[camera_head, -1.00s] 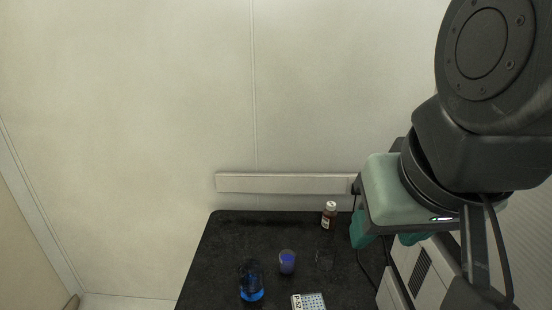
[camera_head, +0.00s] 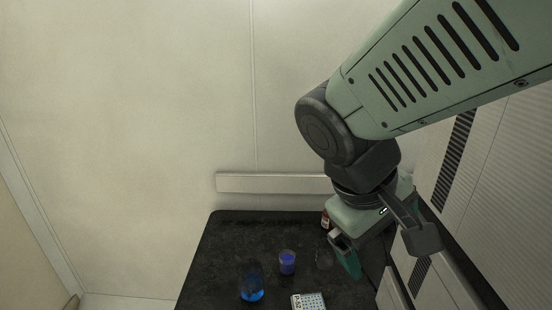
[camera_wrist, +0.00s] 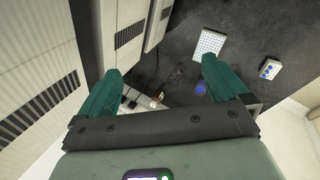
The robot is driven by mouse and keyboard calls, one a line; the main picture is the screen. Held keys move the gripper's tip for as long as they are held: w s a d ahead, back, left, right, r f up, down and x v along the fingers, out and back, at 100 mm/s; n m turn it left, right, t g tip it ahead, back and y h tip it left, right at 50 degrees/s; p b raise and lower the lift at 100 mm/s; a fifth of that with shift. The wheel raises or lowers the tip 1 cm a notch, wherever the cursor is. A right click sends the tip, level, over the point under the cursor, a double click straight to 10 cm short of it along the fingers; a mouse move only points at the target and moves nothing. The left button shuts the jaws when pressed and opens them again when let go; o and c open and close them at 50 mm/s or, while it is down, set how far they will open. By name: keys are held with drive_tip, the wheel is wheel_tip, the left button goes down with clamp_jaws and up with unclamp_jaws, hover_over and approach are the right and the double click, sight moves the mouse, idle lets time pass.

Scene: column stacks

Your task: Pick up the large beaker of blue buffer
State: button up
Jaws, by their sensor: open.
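The large clear beaker with blue liquid (camera_head: 251,284) stands on the black table at the left front in the head view. A smaller cup with blue-violet contents (camera_head: 287,262) stands to its right and a little behind. My gripper (camera_head: 347,256) is open and empty, tilted downward above the table's right side, apart from both vessels. In the wrist view the spread green fingers of my gripper (camera_wrist: 162,66) frame the tabletop. A small blue round thing (camera_wrist: 200,88) shows beside the right finger; I cannot tell which vessel it is. The large beaker is not clearly visible there.
A white well plate (camera_head: 309,301) lies at the table's front; it also shows in the wrist view (camera_wrist: 209,44). A brown bottle (camera_head: 325,220) stands at the back, partly hidden by my gripper. A faint clear vessel (camera_head: 323,260) stands near my gripper. The table's back left is clear.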

drive_tip(key=w+a+f+n+t+h, duration=0.6)
drive_tip(key=w+a+f+n, duration=0.2)
drive_tip(key=w+f+n, duration=0.45)
drive_tip(key=n+t+y, duration=0.5)
drive_tip(key=n+y, duration=0.3)
drive_tip(key=n, duration=0.8)
approach(254, 276)
drive_tip(key=v, duration=0.4)
drive_tip(key=shift+d+r, duration=0.1)
drive_tip(key=shift+d, duration=0.25)
drive_tip(key=shift+w+a+f+n+y, duration=0.1)
drive_tip(key=shift+f+n+y, duration=0.15)
drive_tip(key=shift+f+y, duration=0.05)
drive_tip(key=x, duration=1)
drive_tip(key=shift+w+r, duration=0.1)
drive_tip(key=shift+w, duration=0.1)
drive_tip(key=shift+c, duration=0.2)
